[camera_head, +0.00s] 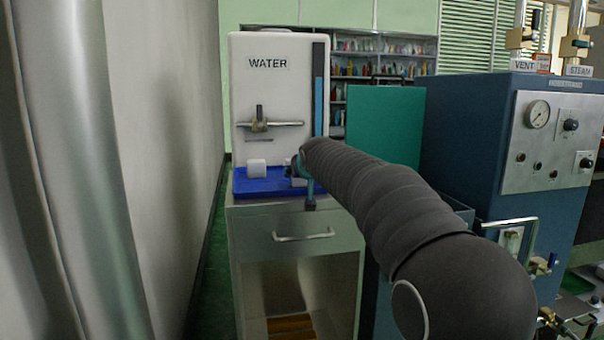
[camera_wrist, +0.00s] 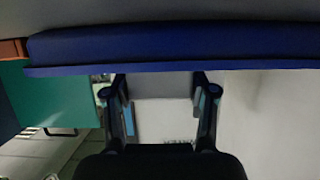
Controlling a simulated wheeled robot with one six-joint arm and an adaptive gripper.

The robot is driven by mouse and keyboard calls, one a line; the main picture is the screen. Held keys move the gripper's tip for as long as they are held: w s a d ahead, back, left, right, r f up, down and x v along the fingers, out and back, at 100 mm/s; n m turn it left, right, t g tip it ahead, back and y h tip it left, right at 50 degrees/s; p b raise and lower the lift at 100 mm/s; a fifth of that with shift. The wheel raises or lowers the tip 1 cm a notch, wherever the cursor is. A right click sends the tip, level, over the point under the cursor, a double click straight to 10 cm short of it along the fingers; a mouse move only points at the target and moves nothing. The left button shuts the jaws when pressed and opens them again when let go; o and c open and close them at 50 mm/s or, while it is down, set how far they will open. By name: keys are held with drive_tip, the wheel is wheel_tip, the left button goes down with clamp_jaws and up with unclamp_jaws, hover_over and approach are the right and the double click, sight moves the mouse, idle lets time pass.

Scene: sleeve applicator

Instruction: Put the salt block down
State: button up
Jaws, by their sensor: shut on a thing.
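My gripper (camera_head: 299,172) is over the right part of a blue tray (camera_head: 262,190) on a metal cabinet. In the wrist view, which looks upside down, my gripper (camera_wrist: 160,98) is shut on a pale grey block, which I take as the salt block (camera_wrist: 160,85). The block sits between the two dark fingers, against the edge of the blue tray (camera_wrist: 170,50). I cannot tell whether it touches the tray. In the head view my gripper and arm mostly hide it. A separate white block (camera_head: 256,168) stands on the tray to the left of my gripper.
A white tank marked WATER (camera_head: 268,90) with a brass valve stands behind the tray. A teal panel (camera_head: 385,135) and a blue machine with a gauge (camera_head: 480,130) are to the right. The cabinet (camera_head: 300,222) has a drawer handle. A pale wall is at left.

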drive_tip(key=o, duration=1.4)
drive_tip(key=shift+f, duration=0.1)
drive_tip(key=shift+c, duration=0.2)
drive_tip(key=v, duration=1.3)
drive_tip(key=shift+s+d+b, duration=0.3)
drive_tip(key=shift+s+d, duration=0.05)
drive_tip(key=shift+d, duration=0.15)
